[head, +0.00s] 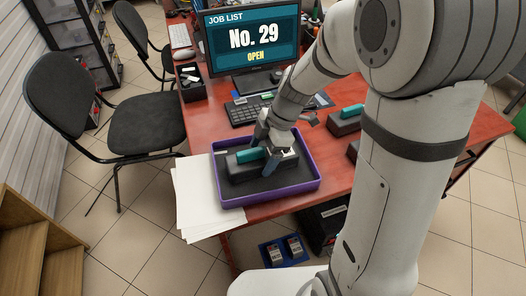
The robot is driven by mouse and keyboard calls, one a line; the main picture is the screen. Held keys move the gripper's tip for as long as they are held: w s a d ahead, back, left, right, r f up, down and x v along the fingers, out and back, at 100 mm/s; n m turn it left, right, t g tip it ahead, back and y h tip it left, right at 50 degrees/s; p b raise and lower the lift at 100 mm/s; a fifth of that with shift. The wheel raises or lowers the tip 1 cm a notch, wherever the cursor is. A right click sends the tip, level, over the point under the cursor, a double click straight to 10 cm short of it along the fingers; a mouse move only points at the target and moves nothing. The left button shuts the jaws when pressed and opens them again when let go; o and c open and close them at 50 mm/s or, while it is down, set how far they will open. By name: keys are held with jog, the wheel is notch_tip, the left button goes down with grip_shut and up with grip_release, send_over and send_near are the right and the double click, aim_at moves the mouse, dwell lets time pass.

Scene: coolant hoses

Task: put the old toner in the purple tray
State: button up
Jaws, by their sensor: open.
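The purple tray (310,187) lies on the red desk near its front left edge. A dark block-shaped toner (240,172) with a teal part on top sits inside the tray. My gripper (268,156) is open, low over the tray at the toner's teal part, with a finger in front of it. The gripper hides part of the toner, and I cannot tell whether the fingers touch it. A similar dark block with a teal top (350,113) stands farther back on the desk. Another dark block (353,150) is mostly hidden behind my arm.
A monitor (253,38) reads "JOB LIST No. 29 OPEN". A keyboard (247,112) lies before it. White papers (203,200) lie left of and under the tray. Black chairs (140,120) stand left of the desk. A blue holder (283,252) is on the floor below.

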jog(key=p+v, duration=0.1)
jog(key=v, duration=1.1)
jog(key=s+d+m+t+h, duration=0.1)
jog(key=s+d+m, duration=0.3)
jog(key=m, duration=0.6)
jog(key=s+d+m+t+h, duration=0.2)
jog(key=s+d+m+h, duration=0.1)
jog(key=s+m, duration=0.6)
jog(key=shift+d+f+m, duration=0.2)
jog(key=shift+d+m, duration=0.4)
jog(key=shift+m, duration=0.5)
